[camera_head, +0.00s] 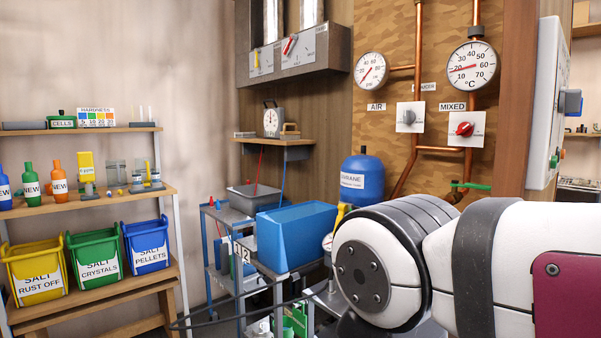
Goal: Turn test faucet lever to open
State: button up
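A green lever handle (472,187) sits on a small valve at the lower end of the copper pipe, right of centre. It lies roughly level and looks like the test faucet lever, though no label shows there. The lower part of the valve is hidden behind my white and black arm links, which fill the lower right. My gripper is not in view, so I cannot tell where it is relative to the lever.
Copper pipes carry an AIR gauge (371,70) and a MIXED gauge (472,66), with a grey knob (409,117) and a red knob (465,129) below. A blue tank (362,180) and a cart with a blue bin (296,236) stand left of my arm. Shelves with salt bins (94,259) are at far left.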

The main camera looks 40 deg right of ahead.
aim_at(455, 183)
jog(key=z, duration=1.45)
jog(key=j, duration=0.2)
jog(key=i, duration=0.05)
